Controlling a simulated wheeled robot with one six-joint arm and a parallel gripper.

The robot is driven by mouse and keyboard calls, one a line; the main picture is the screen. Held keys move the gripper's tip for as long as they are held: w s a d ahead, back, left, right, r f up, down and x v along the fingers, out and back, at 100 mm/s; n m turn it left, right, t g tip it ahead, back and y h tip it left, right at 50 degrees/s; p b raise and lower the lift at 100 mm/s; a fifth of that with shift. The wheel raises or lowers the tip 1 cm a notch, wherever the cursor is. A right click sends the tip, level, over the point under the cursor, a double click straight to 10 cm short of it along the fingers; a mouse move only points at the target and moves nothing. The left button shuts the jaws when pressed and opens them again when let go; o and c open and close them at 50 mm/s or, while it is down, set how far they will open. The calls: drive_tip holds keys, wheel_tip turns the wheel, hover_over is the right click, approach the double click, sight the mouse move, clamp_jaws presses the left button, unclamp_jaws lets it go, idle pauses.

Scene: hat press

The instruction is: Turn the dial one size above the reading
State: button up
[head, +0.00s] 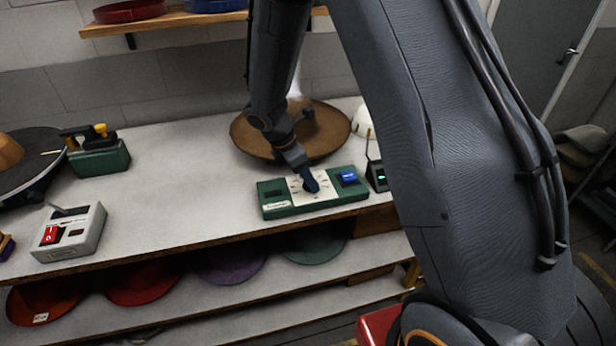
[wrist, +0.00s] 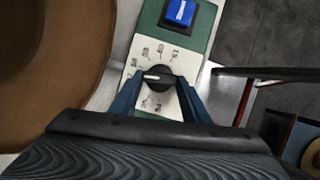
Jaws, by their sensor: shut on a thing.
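The dial (wrist: 160,78) is a round black knob with a white pointer line, on a white plate (wrist: 136,65) with small printed marks around it. In the wrist view the pointer line points left; the marks are too small to read surely. My gripper (wrist: 158,82) has its two blue fingers on either side of the knob, shut on it. In the head view my gripper (head: 311,184) comes down on the plate and hides the dial. The plate sits on a green box (head: 328,203). A small black unit (head: 377,177) with a green-lit display stands to its right; its reading is illegible.
A blue switch (head: 348,177) is on the box's right end. A wide brown dish-like disc (head: 250,140) lies behind it. A grey box with a red switch (head: 68,233) stands at left. Hats lie on the shelf below. The bench between the boxes is clear.

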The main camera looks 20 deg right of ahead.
drive_tip(key=m, duration=0.2)
drive_tip(key=m+g, duration=0.1)
drive_tip(key=m+g+b, duration=0.1)
drive_tip(key=m, duration=0.1)
drive_tip(key=shift+w+m, duration=0.3)
drive_tip(key=shift+w, duration=0.05)
drive_tip(key=m+g, duration=0.1)
drive_tip(key=m, duration=0.1)
drive_tip(key=m+g+y+b, duration=0.1)
drive_tip(key=m, duration=0.2)
drive_tip(key=shift+w+d, duration=0.15)
drive_tip(key=shift+d, duration=0.05)
drive_tip(key=shift+m, duration=0.3)
drive_tip(key=o, duration=1)
drive_tip(key=shift+y, duration=0.3)
drive_tip(key=shift+o, duration=0.2)
drive_tip(key=shift+r, duration=0.1)
drive_tip(key=b+v, duration=0.2)
drive_tip(key=v, duration=0.5)
drive_tip(key=shift+a+r+b, duration=0.15)
drive_tip(key=shift+r+b, duration=0.15)
drive_tip(key=shift+b, duration=0.1)
